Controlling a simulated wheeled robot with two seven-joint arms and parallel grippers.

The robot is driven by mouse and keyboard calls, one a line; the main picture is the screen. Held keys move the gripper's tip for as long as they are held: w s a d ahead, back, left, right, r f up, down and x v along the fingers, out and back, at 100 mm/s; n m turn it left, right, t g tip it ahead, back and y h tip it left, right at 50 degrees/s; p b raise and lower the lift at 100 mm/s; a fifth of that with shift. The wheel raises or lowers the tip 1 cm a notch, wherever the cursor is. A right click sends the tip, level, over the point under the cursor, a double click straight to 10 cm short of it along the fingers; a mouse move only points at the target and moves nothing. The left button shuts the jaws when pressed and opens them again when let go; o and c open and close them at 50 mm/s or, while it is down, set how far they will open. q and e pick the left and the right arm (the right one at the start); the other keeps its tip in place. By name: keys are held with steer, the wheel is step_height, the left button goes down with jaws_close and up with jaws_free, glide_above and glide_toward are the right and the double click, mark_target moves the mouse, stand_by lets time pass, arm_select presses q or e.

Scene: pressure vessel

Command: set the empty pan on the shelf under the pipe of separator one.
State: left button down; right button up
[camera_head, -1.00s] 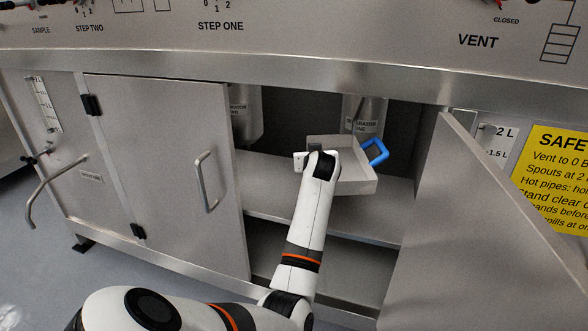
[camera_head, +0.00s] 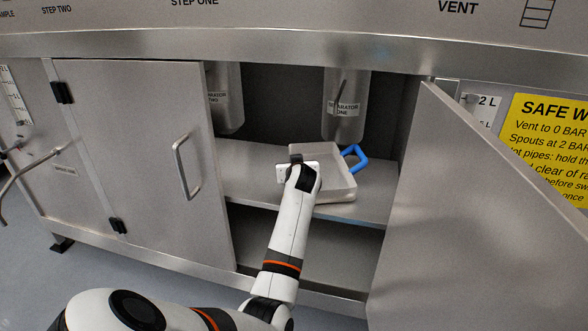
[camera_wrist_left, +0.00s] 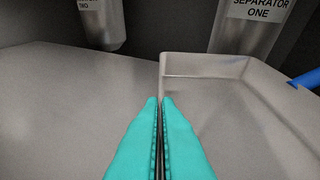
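The pan (camera_head: 338,193) is a shallow grey tray with a blue handle (camera_head: 354,157) on its right. It sits roughly level at the shelf (camera_head: 250,185), below and slightly forward of the pipe of separator one (camera_head: 345,122). Its visible inside is empty. I cannot tell whether its whole base touches the shelf. My left gripper (camera_head: 296,159) is at the pan's left side. In the left wrist view its teal fingers (camera_wrist_left: 160,102) are closed together on the pan's left wall (camera_wrist_left: 162,75). My right gripper is not in view.
The pipe of separator two (camera_head: 226,108) hangs to the left, with bare shelf below it. A closed cabinet door (camera_head: 135,150) stands left of the opening. An open door (camera_head: 470,230) swings out on the right. A lower shelf space lies beneath.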

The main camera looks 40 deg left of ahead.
arm_select(q)
steer(key=c, duration=2)
jaws_free()
steer(key=o, duration=0.3)
steer(key=shift+r, duration=0.1)
